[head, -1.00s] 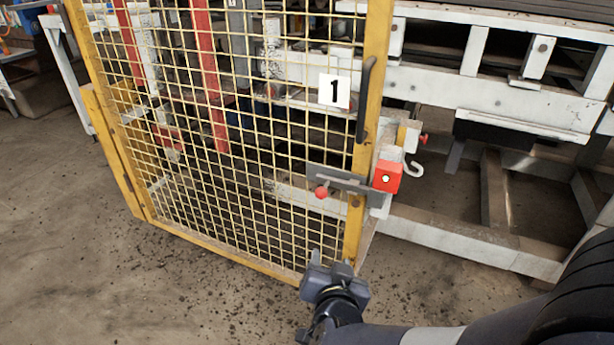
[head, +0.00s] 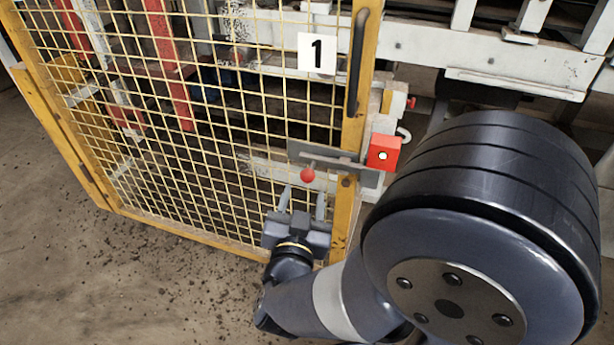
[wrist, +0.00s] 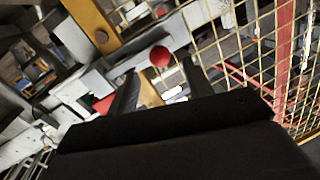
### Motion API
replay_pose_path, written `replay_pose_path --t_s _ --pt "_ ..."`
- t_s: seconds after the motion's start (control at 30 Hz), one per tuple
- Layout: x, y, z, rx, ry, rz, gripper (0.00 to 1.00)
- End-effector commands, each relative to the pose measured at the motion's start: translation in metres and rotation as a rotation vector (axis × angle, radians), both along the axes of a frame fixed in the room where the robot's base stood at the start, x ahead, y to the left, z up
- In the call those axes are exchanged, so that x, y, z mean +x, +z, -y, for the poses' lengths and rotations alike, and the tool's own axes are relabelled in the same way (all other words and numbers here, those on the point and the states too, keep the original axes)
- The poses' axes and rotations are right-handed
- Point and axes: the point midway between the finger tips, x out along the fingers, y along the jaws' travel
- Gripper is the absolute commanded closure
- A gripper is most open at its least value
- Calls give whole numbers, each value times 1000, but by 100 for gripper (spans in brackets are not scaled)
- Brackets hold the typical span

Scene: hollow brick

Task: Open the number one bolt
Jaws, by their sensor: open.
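The number one bolt (head: 330,158) is a grey bar on a plate across the right side of the yellow mesh gate (head: 352,130). Its red knob (head: 307,175) hangs at the bar's left part. The white sign "1" (head: 317,54) is above it. My gripper (head: 302,198) is open and empty, with its two fingers pointing up just below the knob. In the wrist view, the red knob (wrist: 160,56) shows between and beyond the fingertips (wrist: 158,72). Whether either finger touches it, I cannot tell.
A red block (head: 382,153) with a round light spot sits on the post right of the bolt. A dark handle (head: 357,62) runs up the gate's edge. White machine framing (head: 470,65) stands behind. Bare floor (head: 60,250) is free at the left.

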Motion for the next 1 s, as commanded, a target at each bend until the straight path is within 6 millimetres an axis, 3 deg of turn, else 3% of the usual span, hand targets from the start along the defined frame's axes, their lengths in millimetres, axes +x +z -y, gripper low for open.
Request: replay_pose_path --t_s 0.5,0.9,1.0 --pt "62 -1 10 -1 -1 0 52" --pt "68 0 11 -1 1 -1 52" --pt "68 0 11 -1 1 -1 59"
